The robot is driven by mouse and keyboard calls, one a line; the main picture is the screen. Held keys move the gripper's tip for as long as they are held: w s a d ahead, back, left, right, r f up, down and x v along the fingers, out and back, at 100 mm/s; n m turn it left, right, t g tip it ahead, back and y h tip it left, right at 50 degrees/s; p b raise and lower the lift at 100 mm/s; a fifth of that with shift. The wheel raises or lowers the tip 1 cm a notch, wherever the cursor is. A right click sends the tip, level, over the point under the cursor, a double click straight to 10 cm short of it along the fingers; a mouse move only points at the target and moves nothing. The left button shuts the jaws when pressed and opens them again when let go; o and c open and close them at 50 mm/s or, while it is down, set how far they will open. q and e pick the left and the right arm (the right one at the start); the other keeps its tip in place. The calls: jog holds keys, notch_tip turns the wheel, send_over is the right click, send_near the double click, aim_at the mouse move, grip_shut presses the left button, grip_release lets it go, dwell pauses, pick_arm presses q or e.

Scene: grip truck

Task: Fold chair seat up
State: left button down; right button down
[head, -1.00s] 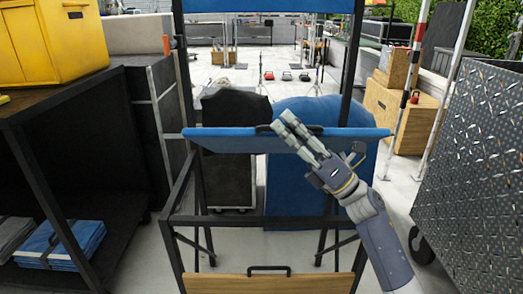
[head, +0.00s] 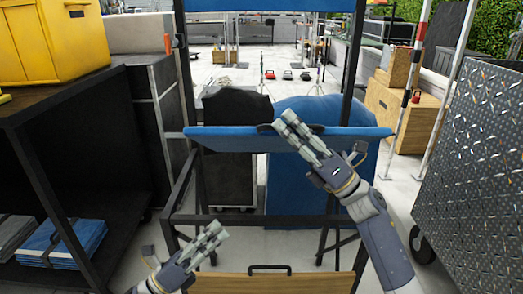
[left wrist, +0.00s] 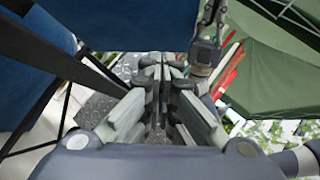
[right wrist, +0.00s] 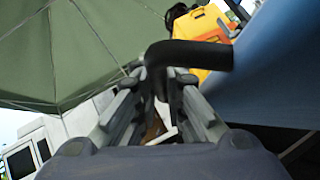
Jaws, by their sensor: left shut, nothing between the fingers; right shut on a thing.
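The folding chair has a blue seat (head: 225,142) on a dark metal frame. The seat shows as a thin slab, nearly level and slightly tilted, with a black handle (right wrist: 195,54) on its front edge. My right gripper (head: 284,121) is shut on this handle; in the right wrist view the dark bar passes between the fingers. My left gripper (head: 220,232) is shut and empty, low at the left front of the chair, below the seat. The chair's wooden footrest (head: 235,283) with a black handle (head: 270,267) lies below, to the right of my left gripper.
A black shelf unit (head: 35,140) with a yellow box (head: 55,40) stands on the left. A diamond-plate metal panel (head: 470,165) stands on the right. Dark and blue covered objects (head: 320,185) stand behind the chair.

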pick_arm(q)
jog(key=w+d+r+m+g+h, duration=0.2)
jog(key=d+r, duration=0.3)
jog(key=r, duration=0.5)
jog(key=w+d+r+m+g+h, duration=0.1)
jog(key=w+d+r+m+h, duration=0.1)
jog(key=d+r, duration=0.4)
jog(key=shift+r+m+g+h, duration=0.3)
jog(key=shift+r+g+h, duration=0.1)
jog(key=shift+r, duration=1.8)
